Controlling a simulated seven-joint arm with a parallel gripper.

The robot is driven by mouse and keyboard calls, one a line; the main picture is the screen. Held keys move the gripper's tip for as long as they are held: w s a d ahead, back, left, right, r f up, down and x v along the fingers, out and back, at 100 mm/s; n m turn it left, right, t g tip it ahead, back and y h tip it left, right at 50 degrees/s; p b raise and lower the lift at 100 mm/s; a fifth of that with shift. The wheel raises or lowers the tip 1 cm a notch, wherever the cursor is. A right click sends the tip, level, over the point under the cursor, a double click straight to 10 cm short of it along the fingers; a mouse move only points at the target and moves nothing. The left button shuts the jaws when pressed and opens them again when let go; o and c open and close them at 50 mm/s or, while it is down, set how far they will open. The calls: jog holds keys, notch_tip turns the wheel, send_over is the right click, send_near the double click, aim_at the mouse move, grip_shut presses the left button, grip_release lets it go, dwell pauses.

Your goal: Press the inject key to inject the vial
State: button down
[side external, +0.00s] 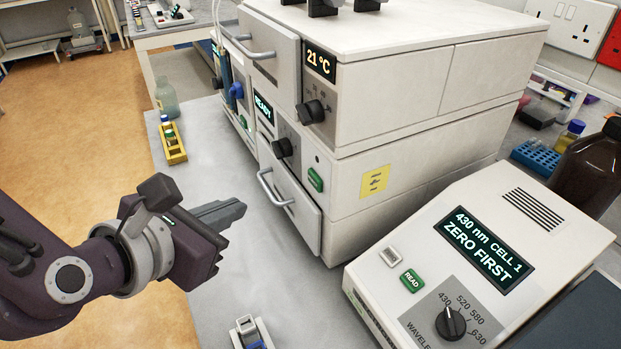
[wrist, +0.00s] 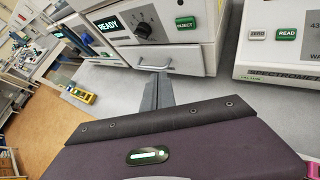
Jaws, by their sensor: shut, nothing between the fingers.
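The green INJECT key (wrist: 185,21) is on the front of a white instrument, right of a black knob (wrist: 143,28) and a display (wrist: 107,24) reading READY. In the side external view the key (side external: 315,179) shows above the lower drawer. My gripper (side external: 238,208) is shut and empty, its fingers pointing at the instrument front, left of the drawer handle. In the wrist view the shut fingertips (wrist: 160,76) lie below the key and appear apart from it. A yellow rack (side external: 175,156) holding small vials stands on the bench at the left.
A drawer handle (side external: 274,188) sticks out below the key. A spectrometer (side external: 490,260) with its own green READ key (side external: 412,281) stands at the right. A small holder with a blue part (side external: 250,335) is at the bottom. Bench in front of the drawer is clear.

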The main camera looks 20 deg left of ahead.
aim_at(315, 181)
jog(key=shift+w, duration=0.1)
jog(key=w+d, duration=0.6)
dwell(0.6)
jog(key=shift+w+d, duration=0.1)
jog(key=shift+d, duration=0.05)
dwell(1.7)
jog(key=shift+w+d, duration=0.2)
jog(key=shift+w+d, duration=0.25)
jog(key=shift+w, duration=0.05)
dwell(0.9)
jog(key=shift+s+a, duration=0.55)
jog(key=shift+s, duration=0.05)
